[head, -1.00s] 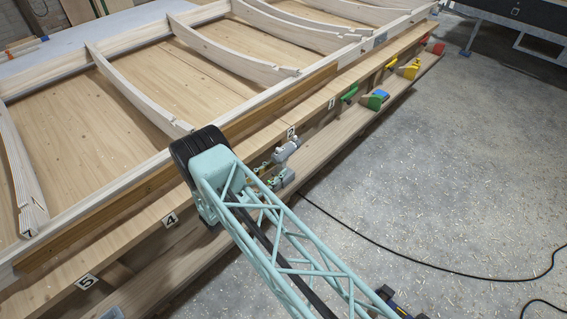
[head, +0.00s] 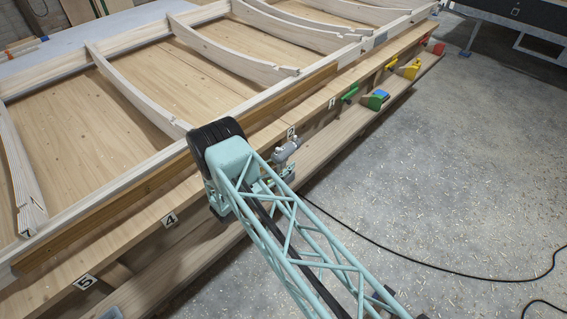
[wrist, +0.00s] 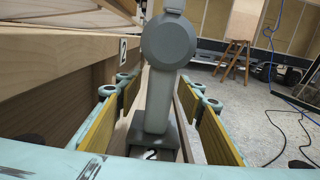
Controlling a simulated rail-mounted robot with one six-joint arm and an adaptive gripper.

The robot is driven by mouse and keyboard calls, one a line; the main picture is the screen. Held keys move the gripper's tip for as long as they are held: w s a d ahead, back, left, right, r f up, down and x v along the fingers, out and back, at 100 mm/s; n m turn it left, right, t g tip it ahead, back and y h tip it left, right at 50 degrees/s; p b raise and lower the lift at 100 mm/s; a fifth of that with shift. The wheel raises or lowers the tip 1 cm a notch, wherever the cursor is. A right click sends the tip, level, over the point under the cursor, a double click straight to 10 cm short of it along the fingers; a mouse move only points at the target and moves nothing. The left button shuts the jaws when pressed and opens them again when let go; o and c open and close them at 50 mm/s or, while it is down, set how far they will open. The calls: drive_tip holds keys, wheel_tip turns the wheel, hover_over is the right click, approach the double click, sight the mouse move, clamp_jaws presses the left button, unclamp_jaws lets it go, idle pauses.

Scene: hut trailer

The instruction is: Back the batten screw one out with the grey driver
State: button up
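The grey driver (wrist: 168,45) stands upright in the wrist view, with its round head up and its handle running down to a dark base. My gripper (wrist: 165,115) is open, with one yellow-padded finger on each side of the driver's handle and visible gaps between. In the head view the top of the grey driver (head: 286,150) shows just right of my arm, on the lower ledge along the bench; its lower part is hidden. My gripper is mostly hidden there by my wrist. I cannot make out batten screw one in either view.
Green (head: 350,94), blue-green (head: 376,100) and yellow (head: 411,69) tools lie farther along the ledge (head: 325,145). Number plates, such as 4 (head: 170,219), mark the bench edge. Curved ribs (head: 230,55) rise above the panel.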

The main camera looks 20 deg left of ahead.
sight(283, 156)
drive_tip(key=shift+c, duration=0.2)
clamp_jaws()
idle(0.3)
drive_tip(key=shift+r, duration=0.2)
drive_tip(key=shift+r+p, duration=0.35)
drive_tip(key=shift+r, duration=1.4)
drive_tip(key=s+d+r+p, duration=0.1)
drive_tip(key=s+d, duration=0.1)
drive_tip(key=s, duration=1.3)
drive_tip(key=shift+s+p, duration=0.3)
drive_tip(key=shift+s, duration=0.1)
drive_tip(key=shift+r, duration=0.1)
